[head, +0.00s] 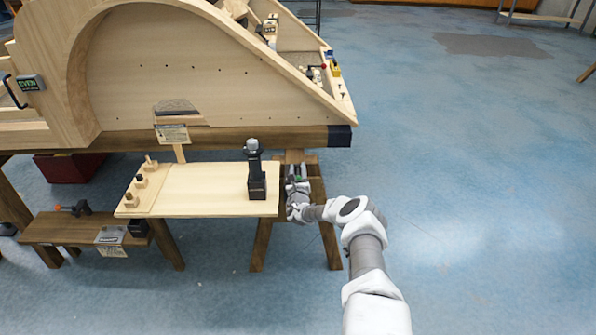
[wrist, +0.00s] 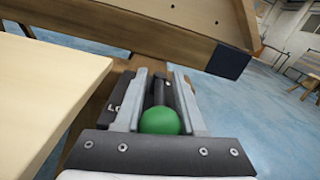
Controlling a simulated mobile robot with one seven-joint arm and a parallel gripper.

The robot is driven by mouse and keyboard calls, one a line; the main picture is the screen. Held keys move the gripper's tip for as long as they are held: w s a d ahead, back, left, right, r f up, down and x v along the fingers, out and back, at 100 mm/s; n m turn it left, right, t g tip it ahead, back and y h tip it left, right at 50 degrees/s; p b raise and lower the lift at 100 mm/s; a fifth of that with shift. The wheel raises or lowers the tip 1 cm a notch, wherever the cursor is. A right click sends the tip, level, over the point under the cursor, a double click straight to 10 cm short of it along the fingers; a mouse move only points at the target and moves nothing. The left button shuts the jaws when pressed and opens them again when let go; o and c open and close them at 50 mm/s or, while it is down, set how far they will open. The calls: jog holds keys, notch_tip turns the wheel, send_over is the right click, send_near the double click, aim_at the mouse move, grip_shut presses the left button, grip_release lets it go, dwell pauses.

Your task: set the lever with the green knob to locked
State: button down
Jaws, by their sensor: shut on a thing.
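The green knob (wrist: 160,121) is a ball between the two grey fingers of my gripper (wrist: 160,78) in the wrist view. My gripper is shut on it. A dark bar, which looks like the lever (wrist: 161,92), runs away from the knob between the fingers. A black plate with white letters starting "LO" (wrist: 116,107) shows left of the fingers; the rest of the word is hidden. In the head view, my gripper (head: 296,173) is at the right end of the wooden bench, under the beam's black end. The lever is mostly hidden there, and its setting cannot be told.
A pale bench top (head: 205,190) lies just left of my gripper, with a black upright clamp-like device (head: 256,170) on it. A wooden beam with a black end cap (head: 339,136) crosses above. Blue floor on the right (head: 480,190) is open.

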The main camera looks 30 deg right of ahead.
jog(key=shift+a+f, duration=0.1)
jog(key=shift+a, duration=0.1)
jog(key=c, duration=0.5)
grip_release()
jog(key=shift+c, duration=0.2)
jog(key=shift+d, duration=0.1)
jog(key=p+v, duration=0.6)
jog(key=v, duration=1.1)
jog(key=shift+s, duration=0.15)
